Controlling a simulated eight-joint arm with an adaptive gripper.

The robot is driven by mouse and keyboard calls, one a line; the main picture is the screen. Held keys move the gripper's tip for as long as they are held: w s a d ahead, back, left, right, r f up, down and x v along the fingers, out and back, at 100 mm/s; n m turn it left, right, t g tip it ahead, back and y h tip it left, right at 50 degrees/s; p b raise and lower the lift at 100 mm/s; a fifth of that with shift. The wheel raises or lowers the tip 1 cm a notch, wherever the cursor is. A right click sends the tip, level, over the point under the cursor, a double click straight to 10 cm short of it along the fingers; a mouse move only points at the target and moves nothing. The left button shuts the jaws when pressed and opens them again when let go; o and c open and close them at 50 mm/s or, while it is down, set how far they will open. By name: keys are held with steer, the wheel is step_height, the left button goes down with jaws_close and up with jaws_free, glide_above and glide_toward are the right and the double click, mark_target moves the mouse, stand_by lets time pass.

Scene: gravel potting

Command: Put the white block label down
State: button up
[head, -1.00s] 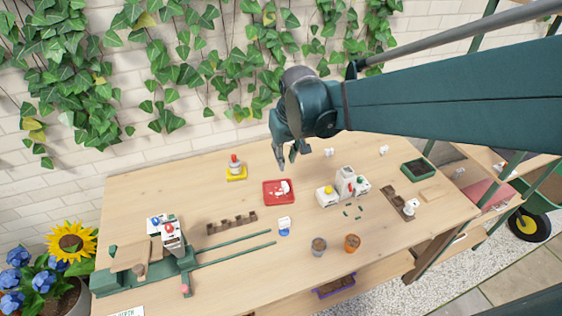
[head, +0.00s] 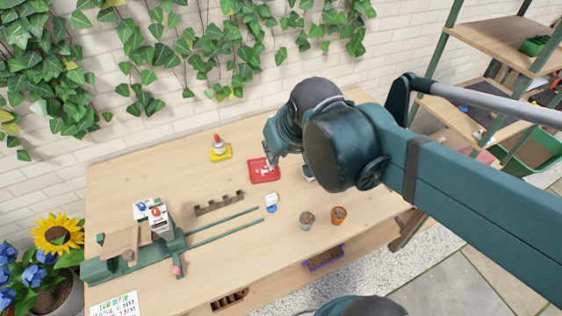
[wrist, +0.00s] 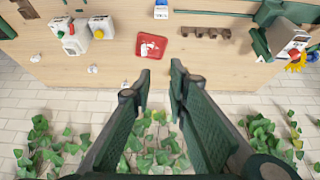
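Several small white pieces lie on a red tray (head: 253,178) near the middle of the table; the tray also shows in the wrist view (wrist: 139,52). A white piece (wrist: 150,47) there may be the white block label, but I cannot tell which piece is it. My gripper (wrist: 160,72) is open, with an empty gap between its fingertips. In the head view it hangs by the tray's far right corner, partly hidden by my arm.
A white-and-blue block (head: 271,202) and a brown notched rack (head: 219,204) stand near the tray. A yellow-based object (head: 220,152) is behind it. Two pots (head: 307,220) sit to the right. White devices (wrist: 75,38) and loose white pieces (wrist: 92,69) show in the wrist view.

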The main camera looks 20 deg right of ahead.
steer(key=shift+s+a+f+t, duration=0.1)
steer(key=shift+s+a+t, duration=0.15)
steer(key=shift+s, duration=0.75)
steer(key=shift+s+a+t, duration=0.1)
steer(key=shift+s+t, duration=0.15)
steer(key=shift+s, duration=0.7)
steer(key=shift+o, duration=0.6)
steer(key=shift+o, duration=1.4)
steer(key=shift+w, duration=0.1)
